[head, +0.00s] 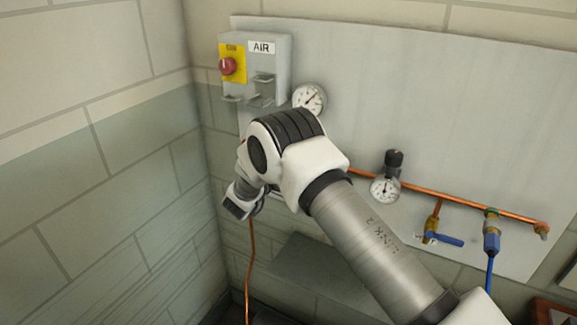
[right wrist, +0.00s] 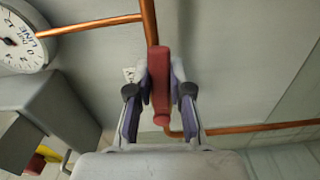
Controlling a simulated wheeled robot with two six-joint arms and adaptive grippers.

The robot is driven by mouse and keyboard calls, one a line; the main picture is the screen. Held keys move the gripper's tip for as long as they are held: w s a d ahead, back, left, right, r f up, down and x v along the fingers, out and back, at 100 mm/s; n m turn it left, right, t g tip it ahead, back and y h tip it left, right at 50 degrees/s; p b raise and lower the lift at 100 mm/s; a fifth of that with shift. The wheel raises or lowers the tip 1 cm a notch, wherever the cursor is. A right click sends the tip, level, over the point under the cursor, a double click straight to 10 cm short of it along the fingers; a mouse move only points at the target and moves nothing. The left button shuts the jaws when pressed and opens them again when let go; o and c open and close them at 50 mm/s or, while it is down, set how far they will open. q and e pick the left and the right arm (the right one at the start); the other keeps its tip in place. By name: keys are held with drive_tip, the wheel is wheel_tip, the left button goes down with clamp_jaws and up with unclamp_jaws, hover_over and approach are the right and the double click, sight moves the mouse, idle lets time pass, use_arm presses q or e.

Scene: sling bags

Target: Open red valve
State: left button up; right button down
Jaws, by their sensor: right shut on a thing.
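The red valve handle (right wrist: 159,90) shows in the right wrist view as a long red lever at the copper pipe. My right gripper (right wrist: 159,78) is shut on it, one finger on each side. The handle's lower end shows between the fingers, and its upper end reaches past the fingertips over the pipe. In the head view my right arm (head: 370,240) reaches to the wall panel, and its wrist and forearm hide the red handle. The valve body is mostly hidden. My left gripper is in neither view.
A copper pipe (head: 460,202) crosses the grey panel (head: 470,110). A grey AIR box (head: 283,65) with a red knob (head: 227,66), a gauge (head: 309,99), a regulator gauge (head: 384,189) and a blue lever (head: 444,239) are nearby. A brick wall (head: 90,190) stands left.

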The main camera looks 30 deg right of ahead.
drive_tip(key=shift+r+n, duration=0.35)
drive_tip(key=shift+n, duration=0.05)
drive_tip(key=c, duration=1)
unclamp_jaws()
drive_tip(key=shift+d, duration=0.1)
drive_tip(key=shift+c, duration=0.2)
drive_tip(key=v, duration=1.2)
drive_tip(key=shift+d+f, duration=0.1)
